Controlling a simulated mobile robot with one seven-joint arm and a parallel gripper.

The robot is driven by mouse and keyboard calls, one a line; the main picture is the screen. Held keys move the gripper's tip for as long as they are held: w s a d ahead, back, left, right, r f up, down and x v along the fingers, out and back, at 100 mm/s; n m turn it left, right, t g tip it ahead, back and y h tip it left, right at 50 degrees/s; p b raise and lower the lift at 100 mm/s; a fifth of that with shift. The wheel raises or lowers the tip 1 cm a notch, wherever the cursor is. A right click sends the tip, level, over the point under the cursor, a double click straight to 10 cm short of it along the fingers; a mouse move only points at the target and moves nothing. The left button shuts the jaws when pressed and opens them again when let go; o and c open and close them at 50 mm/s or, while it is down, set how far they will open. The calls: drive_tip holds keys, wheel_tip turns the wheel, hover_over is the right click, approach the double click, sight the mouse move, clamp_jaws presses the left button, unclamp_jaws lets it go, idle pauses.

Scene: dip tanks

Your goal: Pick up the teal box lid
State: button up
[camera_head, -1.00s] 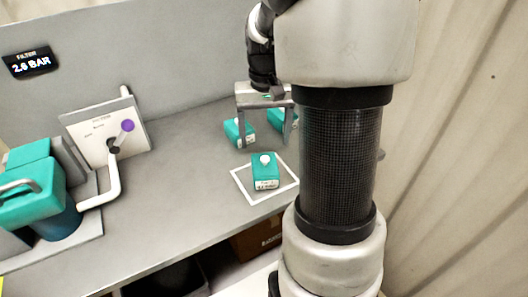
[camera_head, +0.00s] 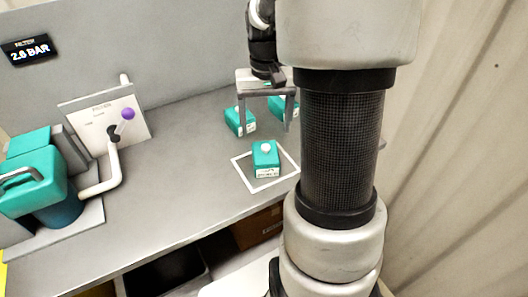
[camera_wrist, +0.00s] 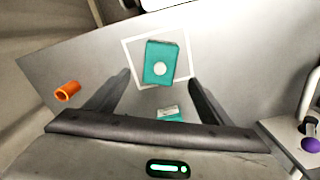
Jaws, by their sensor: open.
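A teal box (camera_head: 265,154) with a teal top and a round white knob stands inside a white square outline on the grey bench. It also shows in the wrist view (camera_wrist: 161,62), between and beyond my fingertips. I cannot make out a seam between its lid and body. A second teal box (camera_head: 234,116) and a partly hidden third (camera_head: 276,104) are farther back, near my fingers. One teal box (camera_wrist: 170,113) shows low between my fingers in the wrist view, partly covered by the gripper. My gripper (camera_head: 264,129) is open and empty, above the bench.
A teal unit with a handle (camera_head: 32,186) stands at the left beside a white pipe (camera_head: 116,170) and a panel with a purple-knobbed lever (camera_head: 127,114). An orange cylinder (camera_wrist: 68,91) shows in the wrist view. The bench between unit and outline is clear.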

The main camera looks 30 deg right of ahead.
drive_tip(key=shift+r, duration=0.15)
drive_tip(key=shift+c, duration=1.3)
drive_tip(key=r+n+p, duration=0.2)
drive_tip(key=r+n, duration=0.1)
drive_tip(key=w+r+n+g+p, duration=0.1)
drive_tip(key=r+n+p, duration=0.2)
drive_tip(key=r, duration=0.1)
drive_tip(key=w+a+r+n+p, duration=0.1)
drive_tip(key=r+n+p, duration=0.1)
drive_tip(key=r+p, duration=0.1)
drive_tip(key=shift+w+r+n+h, duration=0.2)
drive_tip(key=shift+r+n+h, duration=0.1)
drive_tip(key=shift+r+n, duration=0.1)
drive_tip(key=c, duration=0.6)
hover_over(266, 146)
drive_tip(key=shift+g, duration=0.3)
drive_tip(key=f, duration=1.2)
drive_tip(key=shift+w+a, duration=0.15)
drive_tip(key=shift+w, duration=0.2)
drive_tip(key=shift+s+f, duration=0.2)
drive_tip(key=shift+f, duration=2.45)
